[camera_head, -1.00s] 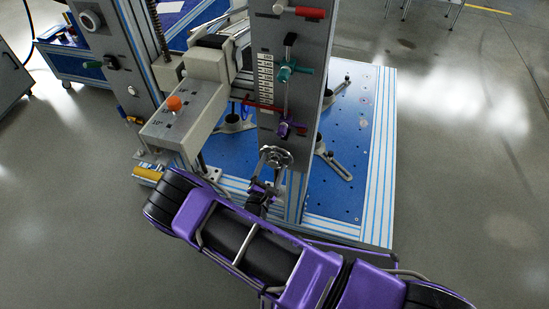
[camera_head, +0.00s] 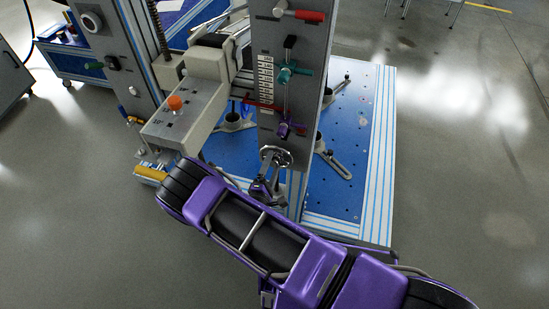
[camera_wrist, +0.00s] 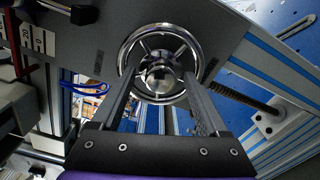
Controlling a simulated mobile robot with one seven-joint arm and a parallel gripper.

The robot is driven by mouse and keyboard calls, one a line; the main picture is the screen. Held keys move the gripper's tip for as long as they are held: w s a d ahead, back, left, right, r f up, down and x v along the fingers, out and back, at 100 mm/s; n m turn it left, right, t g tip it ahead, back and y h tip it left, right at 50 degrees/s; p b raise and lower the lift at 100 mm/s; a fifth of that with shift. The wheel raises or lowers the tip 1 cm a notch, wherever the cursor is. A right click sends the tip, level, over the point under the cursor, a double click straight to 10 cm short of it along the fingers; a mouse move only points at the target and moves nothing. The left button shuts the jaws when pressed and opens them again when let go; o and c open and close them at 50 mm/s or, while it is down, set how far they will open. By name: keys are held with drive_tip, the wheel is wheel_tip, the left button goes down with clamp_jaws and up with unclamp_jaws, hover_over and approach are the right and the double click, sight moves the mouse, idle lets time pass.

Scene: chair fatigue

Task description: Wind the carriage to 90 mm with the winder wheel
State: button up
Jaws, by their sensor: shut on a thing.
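The winder wheel (camera_head: 276,157) is a chrome spoked ring low on the grey upright panel; in the wrist view it faces me (camera_wrist: 158,28). My gripper (camera_wrist: 160,76) has one dark finger on each side of the wheel's hub and is shut on the wheel. In the head view my gripper (camera_head: 268,172) is partly hidden by my purple arm. A white scale strip (camera_head: 265,76) with black marks runs up the panel, with a red pointer bar (camera_head: 262,106) near its lower end. The exact reading is too small to tell. I cannot tell which part is the carriage.
A teal knob (camera_head: 285,74), a purple knob (camera_head: 284,129) and a red-handled lever (camera_head: 306,15) stick out of the panel. A grey box with an orange button (camera_head: 175,103) stands left. The blue base plate (camera_head: 345,130) lies below; open floor is at right.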

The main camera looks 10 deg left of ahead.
drive_tip(key=shift+w+r+m, duration=0.15)
drive_tip(key=shift+w+r, duration=0.05)
drive_tip(key=shift+w, duration=0.3)
drive_tip(key=shift+w+r+m, duration=0.15)
drive_tip(key=shift+w+r, duration=0.05)
drive_tip(key=shift+w, duration=0.25)
drive_tip(key=m, duration=0.3)
drive_tip(key=shift+d+r+p, duration=0.1)
drive_tip(key=shift+p, duration=0.2)
drive_tip(key=shift+c, duration=0.2)
drive_tip(key=m, duration=0.3)
drive_tip(key=o, duration=1.2)
drive_tip(key=shift+c, duration=0.2)
drive_tip(key=shift+s, duration=0.1)
drive_tip(key=shift+s+a+f+p, duration=0.1)
drive_tip(key=shift+s+f+p, duration=0.2)
drive_tip(key=shift+s, duration=1.05)
drive_tip(key=shift+s+a+f+p, duration=0.1)
drive_tip(key=shift+s+p, duration=0.25)
drive_tip(key=shift+s, duration=0.95)
